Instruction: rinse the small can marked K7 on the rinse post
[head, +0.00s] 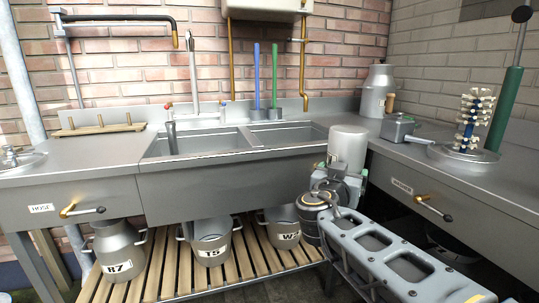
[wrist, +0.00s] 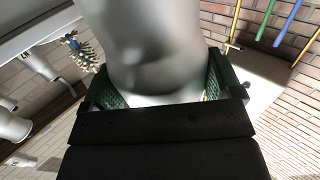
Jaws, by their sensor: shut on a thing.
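My gripper (head: 345,180) is shut on a small pale metal can (head: 348,146), held upright or nearly so above the right front of the sink counter. A smooth, flat end faces up and the jaws grip its lower part. A dark mark shows at its left edge, but I cannot read it. In the wrist view the can (wrist: 155,45) fills the space between the green-padded jaws (wrist: 158,92). What looks like the rinse post (head: 470,118), a blue stem with pale bristles, stands on a round steel base on the right counter, apart from the can.
A green-sleeved lever (head: 505,105) stands beside the post. A steel box with a handle (head: 400,130) and a large can (head: 377,90) are on the right counter. Several cans, including one marked T5 (head: 211,243), sit on the slatted rack (head: 165,265). The sink basins look empty.

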